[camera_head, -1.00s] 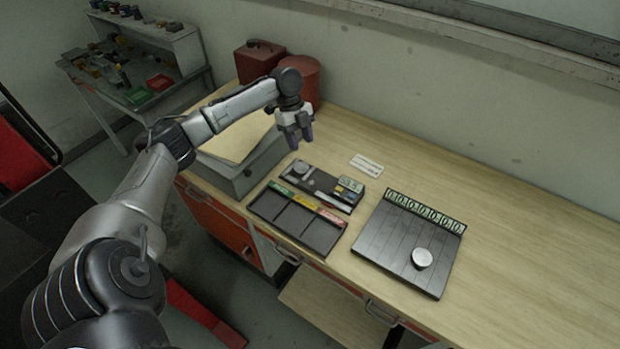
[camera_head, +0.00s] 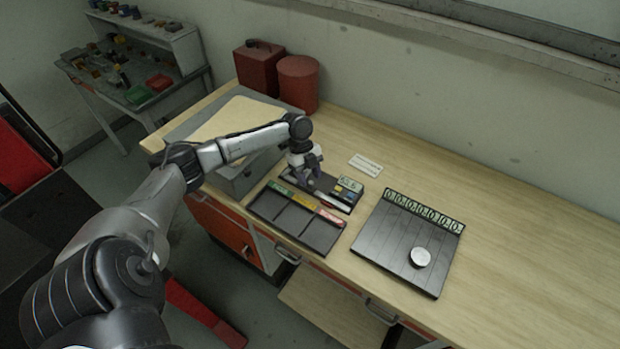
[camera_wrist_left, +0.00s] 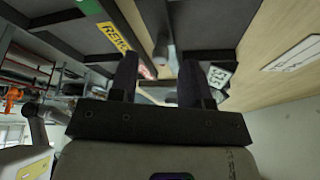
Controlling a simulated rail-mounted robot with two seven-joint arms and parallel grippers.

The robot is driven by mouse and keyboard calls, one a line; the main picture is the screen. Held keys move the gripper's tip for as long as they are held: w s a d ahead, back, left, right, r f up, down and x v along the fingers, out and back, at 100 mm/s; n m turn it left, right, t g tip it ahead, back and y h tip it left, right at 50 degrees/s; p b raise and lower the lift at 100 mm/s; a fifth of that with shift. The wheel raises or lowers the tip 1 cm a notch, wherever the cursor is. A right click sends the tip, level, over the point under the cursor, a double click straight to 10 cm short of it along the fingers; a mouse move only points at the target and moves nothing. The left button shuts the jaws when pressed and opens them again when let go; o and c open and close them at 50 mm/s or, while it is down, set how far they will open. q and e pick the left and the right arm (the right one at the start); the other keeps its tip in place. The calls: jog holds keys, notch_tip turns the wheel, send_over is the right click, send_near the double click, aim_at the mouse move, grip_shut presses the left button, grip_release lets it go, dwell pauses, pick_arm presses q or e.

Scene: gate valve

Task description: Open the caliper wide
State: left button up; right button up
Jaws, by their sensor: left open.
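The caliper fixture is a dark, flat base (camera_head: 349,206) on the bench, with a small pale green display (camera_head: 350,184) at its right end. The display also shows in the left wrist view (camera_wrist_left: 220,76), with digits too blurred to read surely. My left gripper (camera_head: 311,180) is open and low over the left part of this base, hiding much of it. In the left wrist view, a silver rod-like part (camera_wrist_left: 163,42) shows between the two dark fingers. I cannot tell whether the fingers touch it. My right gripper is out of view.
A black three-compartment tray (camera_head: 297,219) with coloured labels sits in front of the fixture. To the right is a black ribbed board (camera_head: 405,245) with a silver disc (camera_head: 420,257). A white card (camera_head: 365,165) lies behind. The right bench is clear.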

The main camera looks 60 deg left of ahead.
pick_arm(q)
jog(key=shift+d+f, duration=0.25)
jog(key=shift+f, duration=0.4)
jog(key=shift+c, duration=0.3)
grip_shut()
